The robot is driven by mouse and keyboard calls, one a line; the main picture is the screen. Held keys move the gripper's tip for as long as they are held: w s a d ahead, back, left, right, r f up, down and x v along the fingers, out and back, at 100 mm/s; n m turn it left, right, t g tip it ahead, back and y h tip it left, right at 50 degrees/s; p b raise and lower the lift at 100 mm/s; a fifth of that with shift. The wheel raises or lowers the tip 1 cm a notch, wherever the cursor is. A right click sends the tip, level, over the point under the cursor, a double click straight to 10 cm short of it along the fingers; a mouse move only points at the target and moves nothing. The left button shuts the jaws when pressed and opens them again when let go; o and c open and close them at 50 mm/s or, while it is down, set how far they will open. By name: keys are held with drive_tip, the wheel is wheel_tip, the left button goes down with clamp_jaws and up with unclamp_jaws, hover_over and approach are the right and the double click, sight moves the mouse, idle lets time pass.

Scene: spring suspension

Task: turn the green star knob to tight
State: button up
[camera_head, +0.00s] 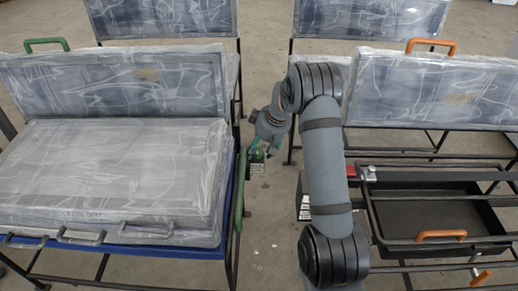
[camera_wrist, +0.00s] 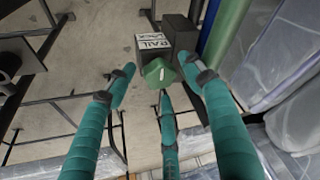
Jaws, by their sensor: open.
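The green star knob (camera_wrist: 158,74) shows in the wrist view with a short white mark on its face. It sits at the front of a dark block with a white label (camera_wrist: 152,41) that reads "RAIL" on its upper line. My gripper (camera_wrist: 157,80) is open, its teal fingers spread around the knob with gaps visible at the left and right. I cannot tell whether the lower finger touches it. In the head view my gripper (camera_head: 262,140) points down over the knob (camera_head: 257,154), which is partly hidden there.
A green rail (camera_head: 239,192) and a plastic-wrapped seat (camera_head: 120,170) on a blue frame stand close on the left. On the right is a black metal frame with a dark tray (camera_head: 440,212) and an orange handle (camera_head: 441,234).

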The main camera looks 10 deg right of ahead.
drive_tip(key=v, duration=1.1)
drive_tip(key=shift+r, duration=0.4)
drive_tip(key=x, duration=1.1)
drive_tip(key=shift+s+f, duration=0.1)
drive_tip(key=shift+f, duration=0.15)
drive_tip(key=shift+w+f, duration=0.2)
drive_tip(key=shift+f, duration=0.05)
drive_tip(key=shift+r+n+p, duration=0.1)
drive_tip(key=shift+n+p, duration=0.5)
drive_tip(key=shift+p, duration=0.05)
drive_tip(key=shift+g, duration=0.3)
drive_tip(key=shift+f, duration=0.2)
